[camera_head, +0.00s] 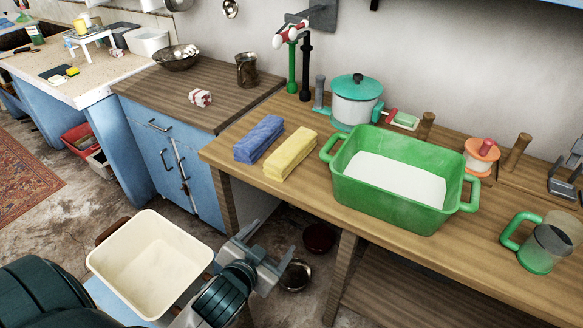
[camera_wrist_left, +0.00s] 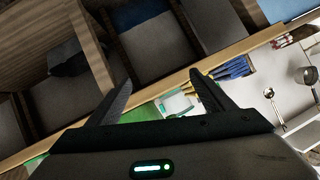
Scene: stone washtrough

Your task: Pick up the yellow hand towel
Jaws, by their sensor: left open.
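The yellow hand towel (camera_head: 290,154) lies folded on the wooden counter, near its front edge, in the head view. A folded blue towel (camera_head: 259,139) lies just left of it, close alongside. My left gripper (camera_head: 275,246) is open and empty, in front of the counter and lower in the picture than the towel, clear of it. The left wrist view shows its two spread fingers (camera_wrist_left: 160,80) with nothing between them. Small blue and yellow shapes show beyond the right finger there, but I cannot tell surely whether they are the towels. My right gripper is not in view.
A green tub (camera_head: 360,199) stands close to the right of the yellow towel. A teal-lidded pot (camera_head: 355,108) and a tap (camera_head: 292,65) are behind. A cream bin (camera_head: 150,264) is below, left of my gripper. The counter's front strip before the towels is clear.

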